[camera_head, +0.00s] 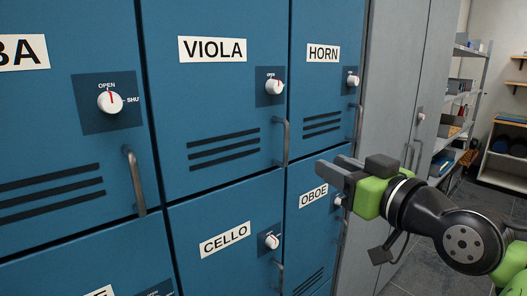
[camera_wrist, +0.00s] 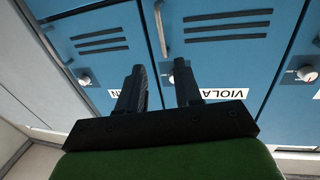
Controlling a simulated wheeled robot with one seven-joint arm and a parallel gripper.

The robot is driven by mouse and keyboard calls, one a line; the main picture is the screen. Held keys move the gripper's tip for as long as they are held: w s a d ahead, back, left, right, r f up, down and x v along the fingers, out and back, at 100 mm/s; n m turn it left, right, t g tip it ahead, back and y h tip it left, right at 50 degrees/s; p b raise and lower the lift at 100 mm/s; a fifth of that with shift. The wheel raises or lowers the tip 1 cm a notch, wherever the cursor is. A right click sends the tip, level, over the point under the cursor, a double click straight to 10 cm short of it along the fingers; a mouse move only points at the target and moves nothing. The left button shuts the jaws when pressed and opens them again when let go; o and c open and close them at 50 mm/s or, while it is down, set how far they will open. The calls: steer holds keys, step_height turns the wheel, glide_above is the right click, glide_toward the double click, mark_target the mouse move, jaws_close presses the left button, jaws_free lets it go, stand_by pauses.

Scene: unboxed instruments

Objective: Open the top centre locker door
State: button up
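The top centre locker door (camera_head: 216,120) is blue, labelled VIOLA, and looks closed. It has a white knob (camera_head: 274,87), whose red mark seems to point right, towards the shut side, and a vertical bar handle (camera_head: 281,142) at its right edge. In the wrist view the scene is upside down: the VIOLA label (camera_wrist: 232,95), the handle (camera_wrist: 160,28) and the knob, partly hidden by a finger, show there. My gripper (camera_head: 340,170) is in front of the OBOE and HORN doors, right of the VIOLA handle. Its fingers (camera_wrist: 160,70) are apart with nothing between them.
The HORN door (camera_head: 323,105) is to the right; CELLO (camera_head: 225,236) and OBOE (camera_head: 313,195) doors are below. The left locker's knob (camera_head: 110,101) has its mark at OPEN. Grey cabinets (camera_head: 393,80) and a shelf (camera_head: 460,90) stand further right. Bare floor (camera_head: 480,200) shows there.

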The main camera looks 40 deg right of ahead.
mark_target(285, 160)
steer(key=w+p, duration=0.4)
steer(key=w, duration=0.1)
steer(key=w+d+p, duration=0.1)
steer(key=w+p, duration=0.3)
steer(key=w, duration=0.1)
steer(key=w+d+p, duration=0.1)
steer(key=w+p, duration=0.3)
steer(key=w, duration=0.1)
steer(key=shift+w+d+r, duration=0.1)
steer(key=shift+d, duration=0.05)
jaws_close()
